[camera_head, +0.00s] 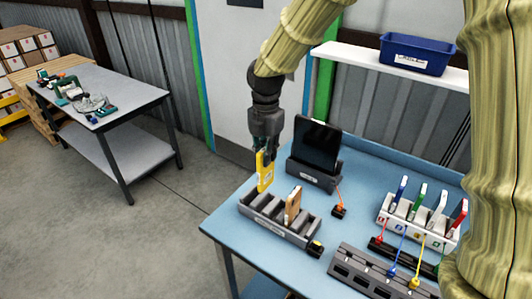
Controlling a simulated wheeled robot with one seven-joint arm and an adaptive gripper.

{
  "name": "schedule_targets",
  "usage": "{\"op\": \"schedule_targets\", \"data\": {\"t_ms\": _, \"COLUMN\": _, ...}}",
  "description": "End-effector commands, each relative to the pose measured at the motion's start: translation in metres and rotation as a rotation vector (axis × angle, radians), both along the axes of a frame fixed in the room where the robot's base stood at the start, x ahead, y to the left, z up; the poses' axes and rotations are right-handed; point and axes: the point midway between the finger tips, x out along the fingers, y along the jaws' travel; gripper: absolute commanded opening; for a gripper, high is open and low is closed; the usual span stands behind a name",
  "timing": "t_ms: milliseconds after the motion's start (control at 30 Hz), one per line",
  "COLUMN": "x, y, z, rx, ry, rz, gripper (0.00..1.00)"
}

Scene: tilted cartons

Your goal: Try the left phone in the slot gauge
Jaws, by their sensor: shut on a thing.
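My gripper (265,150) points down, shut on the upper end of a yellow phone-like slab (264,174). The slab hangs nearly upright over the left end of a dark grey slotted rack (272,231). From this view I cannot tell whether its lower edge is just above the rack or inside a slot. A tan phone-like slab (293,205) stands in the same rack, right of the yellow one. A second dark grey block with several openings (378,275) lies at the front right. I cannot tell which of the two is the slot gauge.
A black tablet (318,144) stands in a dark dock (313,175) behind the rack. A white holder (417,218) with several coloured upright items and cables stands at right. A blue bin (416,53) sits on the shelf. The blue table's (225,222) left edge is near the rack.

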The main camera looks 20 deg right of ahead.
Motion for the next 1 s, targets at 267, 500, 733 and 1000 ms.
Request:
{"op": "schedule_targets", "data": {"t_ms": 267, "x": 0.000, "y": 0.000, "z": 0.006, "rx": 0.001, "ry": -0.001, "rz": 0.000, "gripper": 0.00}}
{"op": "schedule_targets", "data": {"t_ms": 500, "x": 0.000, "y": 0.000, "z": 0.022, "rx": 0.001, "ry": -0.001, "rz": 0.000, "gripper": 0.00}}
{"op": "schedule_targets", "data": {"t_ms": 733, "x": 0.000, "y": 0.000, "z": 0.035, "rx": 0.001, "ry": -0.001, "rz": 0.000, "gripper": 0.00}}
{"op": "schedule_targets", "data": {"t_ms": 1000, "x": 0.000, "y": 0.000, "z": 0.050, "rx": 0.001, "ry": -0.001, "rz": 0.000, "gripper": 0.00}}
